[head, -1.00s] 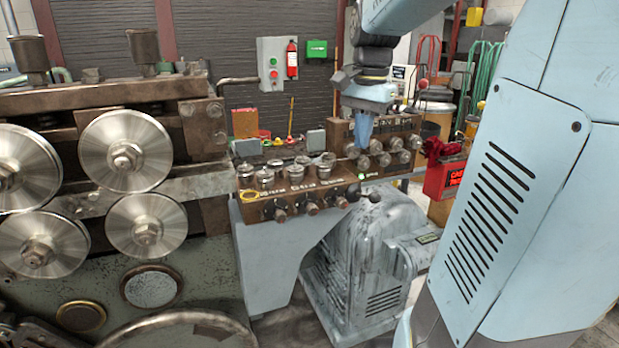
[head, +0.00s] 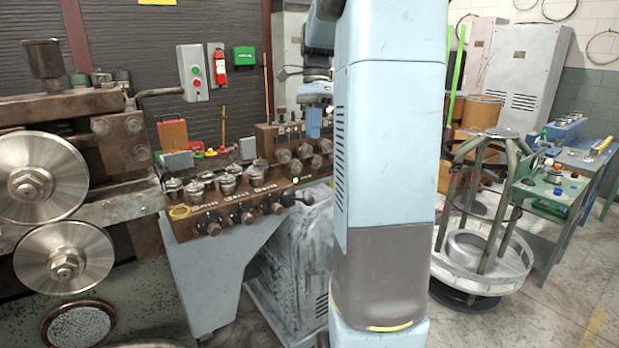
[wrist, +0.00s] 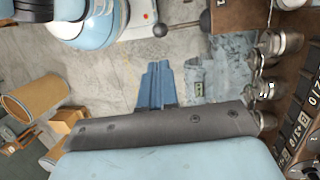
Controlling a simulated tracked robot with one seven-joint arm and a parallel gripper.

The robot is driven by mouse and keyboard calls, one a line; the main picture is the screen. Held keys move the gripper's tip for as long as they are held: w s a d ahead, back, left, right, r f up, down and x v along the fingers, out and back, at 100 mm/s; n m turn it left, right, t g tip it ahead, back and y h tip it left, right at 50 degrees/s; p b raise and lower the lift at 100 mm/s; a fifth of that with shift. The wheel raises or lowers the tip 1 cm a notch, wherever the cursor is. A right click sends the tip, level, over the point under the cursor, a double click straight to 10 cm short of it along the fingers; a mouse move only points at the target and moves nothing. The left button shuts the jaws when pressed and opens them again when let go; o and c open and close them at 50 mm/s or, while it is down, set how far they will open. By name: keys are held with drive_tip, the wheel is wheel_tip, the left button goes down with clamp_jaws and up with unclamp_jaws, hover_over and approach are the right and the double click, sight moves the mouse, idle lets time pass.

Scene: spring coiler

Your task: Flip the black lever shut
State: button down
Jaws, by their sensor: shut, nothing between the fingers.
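A lever with a dark ball knob (wrist: 160,31) sticks out from the end of the brown control panel (wrist: 238,18) at the top of the wrist view. In the head view, a dark lever knob (head: 308,199) shows at the right end of the front panel (head: 235,210). I cannot tell for sure whether this is the black lever. My gripper (wrist: 157,68) has its blue fingers together and empty, apart from the ball knob. In the head view my gripper (head: 314,130) hangs by the rear knob panel, partly hidden by my arm.
The spring coiler with large steel rollers (head: 62,258) fills the left. Round knobs (head: 228,180) crowd the front panel top. A grey motor housing (head: 290,260) stands below.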

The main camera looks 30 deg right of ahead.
drive_tip(key=x, duration=1.4)
